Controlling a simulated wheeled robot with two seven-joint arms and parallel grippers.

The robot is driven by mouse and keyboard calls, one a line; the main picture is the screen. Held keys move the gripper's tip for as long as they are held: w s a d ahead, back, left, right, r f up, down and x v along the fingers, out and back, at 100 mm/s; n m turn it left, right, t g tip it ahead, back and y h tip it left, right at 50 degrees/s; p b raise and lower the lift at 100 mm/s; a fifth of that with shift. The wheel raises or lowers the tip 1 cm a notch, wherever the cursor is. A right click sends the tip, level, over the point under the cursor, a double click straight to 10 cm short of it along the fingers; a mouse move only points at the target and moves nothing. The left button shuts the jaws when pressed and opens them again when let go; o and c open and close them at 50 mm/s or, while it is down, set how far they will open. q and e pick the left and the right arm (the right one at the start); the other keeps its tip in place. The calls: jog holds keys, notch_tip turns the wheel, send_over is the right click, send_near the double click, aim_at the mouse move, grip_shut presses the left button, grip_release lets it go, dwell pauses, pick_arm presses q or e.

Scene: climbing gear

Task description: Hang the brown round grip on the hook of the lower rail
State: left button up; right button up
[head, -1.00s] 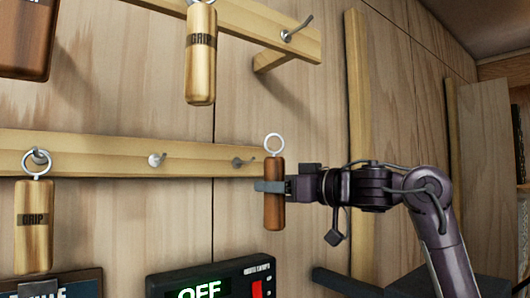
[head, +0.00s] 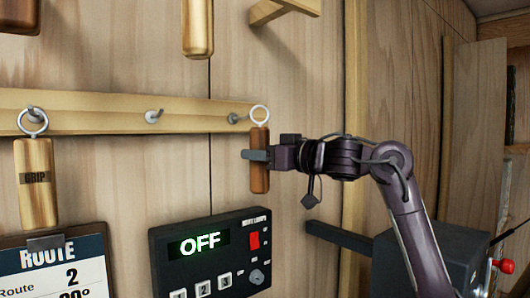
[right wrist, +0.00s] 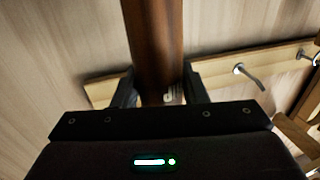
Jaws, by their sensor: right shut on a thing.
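The brown round grip (head: 259,174) is upright in my right gripper (head: 256,155), which is shut around its middle. Its pale metal ring (head: 260,115) points up, beside the right end of the lower rail (head: 95,118). The rail's rightmost hook (head: 236,118) is just left of the ring; I cannot tell whether they touch. In the right wrist view the brown grip (right wrist: 155,45) stands between the two fingers (right wrist: 158,85). A bare hook (head: 153,116) is mid-rail. My left gripper is not in view.
A light grip (head: 36,200) hangs on the lower rail's left hook. Two more grips hang above, cut off by the frame. A black timer box (head: 215,258) reading OFF and a route board (head: 60,270) are below. A vertical wooden post (head: 355,110) stands behind my right arm.

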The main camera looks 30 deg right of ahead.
jog(key=w+f+p, duration=0.1)
jog(key=w+p, duration=0.1)
jog(key=w, duration=0.4)
jog(key=shift+w+a, duration=0.25)
jog(key=shift+a, duration=0.2)
jog(key=shift+f, duration=0.15)
dwell(0.7)
jog(key=o, duration=1.2)
jog(key=shift+c, duration=0.2)
jog(key=shift+f, duration=0.1)
jog(key=shift+s, duration=0.1)
